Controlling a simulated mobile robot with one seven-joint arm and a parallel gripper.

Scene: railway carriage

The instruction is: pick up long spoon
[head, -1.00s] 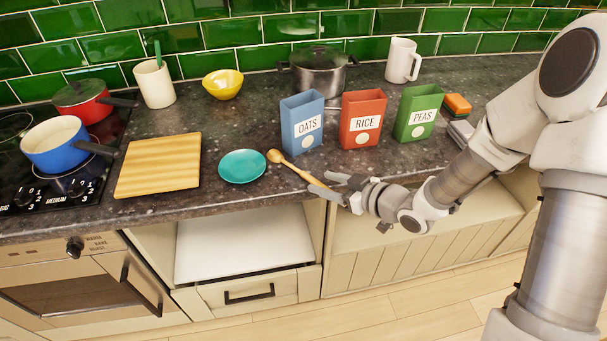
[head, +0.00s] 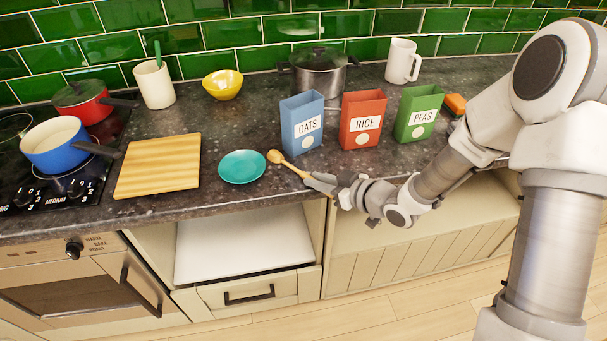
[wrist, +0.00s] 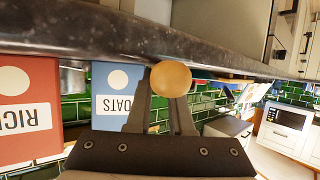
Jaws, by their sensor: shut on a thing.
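The long wooden spoon (head: 289,167) is at the counter's front edge, its round bowl toward the teal plate (head: 242,167) and its handle toward my gripper (head: 312,181). My gripper is shut on the handle, coming from the right at the counter edge. In the wrist view, a round wooden part of the spoon (wrist: 171,79) shows between the two fingers (wrist: 163,100). The handle's end is hidden by the fingers. I cannot tell whether the spoon still touches the counter.
Oats (head: 302,122), rice (head: 362,119) and peas (head: 418,112) boxes stand behind the gripper. A cutting board (head: 158,165) lies left of the plate. An open drawer (head: 247,242) sits below the counter. A pot (head: 318,72) and white mug (head: 402,61) stand at the back.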

